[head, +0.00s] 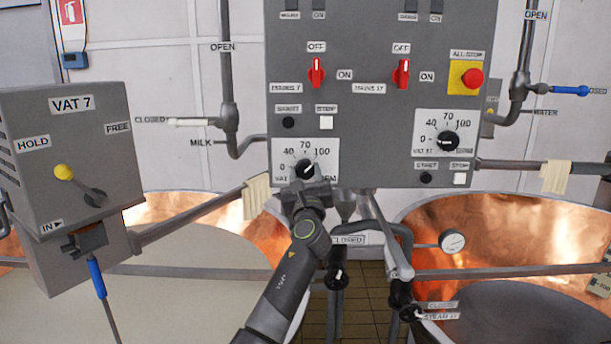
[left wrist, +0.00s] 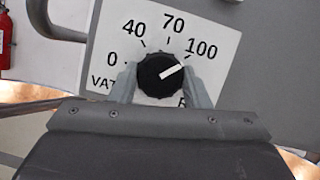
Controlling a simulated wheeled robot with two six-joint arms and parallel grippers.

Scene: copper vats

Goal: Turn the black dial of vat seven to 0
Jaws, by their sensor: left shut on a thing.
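The black dial (head: 305,168) sits on a white scale plate (head: 322,151) marked 0, 40, 70 and 100, low on the left of the grey control panel. In the left wrist view the dial (left wrist: 160,73) has its white pointer turned up and right, towards 100. My left gripper (head: 305,184) is shut on the dial. In the left wrist view its fingers (left wrist: 163,88) grip the dial from both sides. The gripper hides part of the plate's "VAT" lettering, so its number does not show. My right gripper is not in view.
A similar dial (head: 448,140) for the other vat is on the panel's right. Red mains switches (head: 316,72), a red all-stop button (head: 472,78) and a black start button (head: 288,123) are nearby. The VAT 7 box (head: 70,140) stands left. Pipes and copper vats (head: 450,215) lie below.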

